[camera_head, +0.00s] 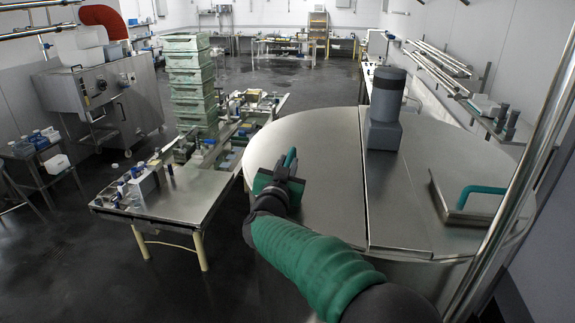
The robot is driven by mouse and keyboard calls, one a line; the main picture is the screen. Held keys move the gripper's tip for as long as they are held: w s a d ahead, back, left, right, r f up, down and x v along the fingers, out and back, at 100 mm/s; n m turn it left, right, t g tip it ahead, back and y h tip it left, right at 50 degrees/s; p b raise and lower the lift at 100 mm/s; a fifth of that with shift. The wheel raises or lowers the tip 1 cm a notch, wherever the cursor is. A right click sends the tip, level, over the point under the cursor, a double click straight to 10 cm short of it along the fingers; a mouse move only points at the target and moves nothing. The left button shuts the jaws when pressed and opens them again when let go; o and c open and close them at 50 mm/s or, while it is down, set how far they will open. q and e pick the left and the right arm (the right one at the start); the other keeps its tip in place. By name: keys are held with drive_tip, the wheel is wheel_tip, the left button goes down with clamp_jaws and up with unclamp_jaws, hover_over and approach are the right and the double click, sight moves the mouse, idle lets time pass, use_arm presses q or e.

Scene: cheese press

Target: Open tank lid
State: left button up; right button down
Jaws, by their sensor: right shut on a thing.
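The tank (320,129) is large, round and steel, with a flat top. A motor-like grey cylinder (386,100) stands on the bar across its top. On the left half lies a lid (292,205), mostly hidden behind my right gripper. My right gripper (287,172) is shut on this lid's green handle (291,156); the lid looks down on the tank top, though I cannot tell if it is slightly raised. A second lid (462,209) with a green handle (481,191) lies shut on the right half. My left gripper is not in view.
A steel table (187,199) with bottles stands left of the tank. A stack of green crates (190,85) and a steel machine (105,100) stand behind it. A slanted metal pole (520,185) rises at the right. The dark floor at the lower left is clear.

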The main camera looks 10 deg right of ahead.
drive_tip(key=shift+r, duration=0.1)
drive_tip(key=shift+d+r+m, duration=0.15)
drive_tip(key=shift+r+m, duration=0.25)
drive_tip(key=shift+r, duration=0.25)
drive_tip(key=s+d+r+m, duration=0.3)
drive_tip(key=d+r+m, duration=0.4)
drive_tip(key=d, duration=0.1)
drive_tip(key=s+d+r+m+b, duration=0.1)
drive_tip(key=s+d+r+m, duration=0.3)
drive_tip(key=d+r+m, duration=0.3)
drive_tip(key=shift+s+d+r, duration=0.2)
drive_tip(key=shift+d+r, duration=0.1)
drive_tip(key=shift+d, duration=0.9)
drive_tip(key=c, duration=1.4)
unclamp_jaws()
drive_tip(key=shift+f, duration=0.1)
drive_tip(key=shift+o, duration=0.2)
drive_tip(key=shift+w, duration=0.1)
